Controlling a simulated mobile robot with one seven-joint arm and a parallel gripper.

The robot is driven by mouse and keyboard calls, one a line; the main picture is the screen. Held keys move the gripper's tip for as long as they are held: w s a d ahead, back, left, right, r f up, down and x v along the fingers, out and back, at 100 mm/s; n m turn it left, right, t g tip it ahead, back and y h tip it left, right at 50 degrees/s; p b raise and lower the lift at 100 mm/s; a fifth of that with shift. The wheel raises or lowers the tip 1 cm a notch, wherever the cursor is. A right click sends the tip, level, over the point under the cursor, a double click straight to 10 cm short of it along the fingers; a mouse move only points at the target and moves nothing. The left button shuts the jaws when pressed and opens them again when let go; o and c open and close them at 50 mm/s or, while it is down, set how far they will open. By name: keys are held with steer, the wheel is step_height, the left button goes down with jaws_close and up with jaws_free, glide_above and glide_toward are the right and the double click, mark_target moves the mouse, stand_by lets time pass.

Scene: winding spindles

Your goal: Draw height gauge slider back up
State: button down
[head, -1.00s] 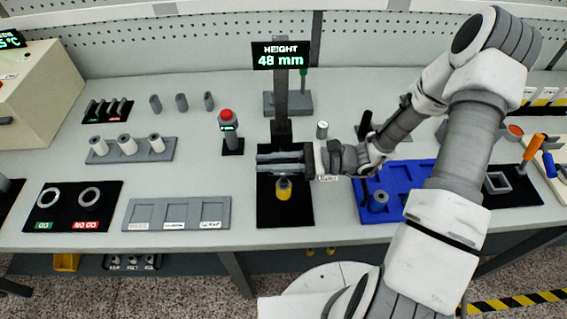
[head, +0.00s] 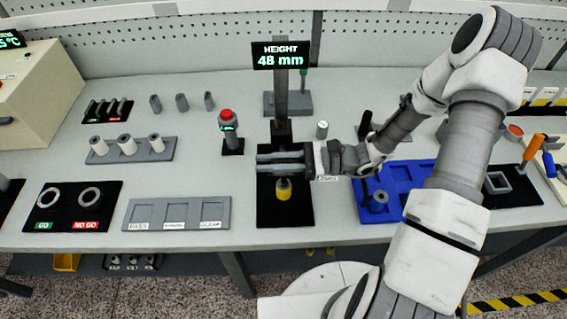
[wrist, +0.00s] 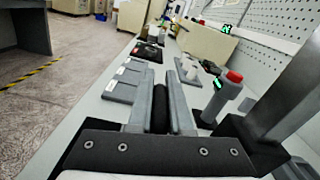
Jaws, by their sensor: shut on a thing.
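The height gauge has a dark upright column (head: 281,100) with a display (head: 281,55) on top reading 48 mm. Its black base (head: 300,212) lies at the front middle of the bench. My gripper (head: 262,164) reaches in from the right, level, in front of the column. In the wrist view my gripper (wrist: 160,100) is shut on a dark rounded part, the slider (wrist: 160,112), between its two grey fingers. In the head view the fingers largely hide the slider. A yellow and dark cylindrical piece (head: 283,191) stands on the base just below the fingers.
A post with a red button (head: 226,115) stands left of the gauge. A rack of white spindles (head: 127,146) and a grey three-pocket tray (head: 180,213) are further left. A blue tray (head: 400,176) lies right, beneath my arm. Bare bench shows left of the gauge.

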steer(key=shift+r, duration=0.1)
step_height(320, 180, up, 16)
steer(key=p, duration=1.2)
steer(key=shift+f+p, duration=0.2)
steer(key=shift+p, duration=0.2)
stand_by(0.5)
steer(key=c, duration=0.9)
jaws_free()
steer(key=shift+o, duration=0.3)
steer(key=shift+d+f, duration=0.1)
steer(key=d, duration=0.7)
steer(key=shift+s+a, duration=0.1)
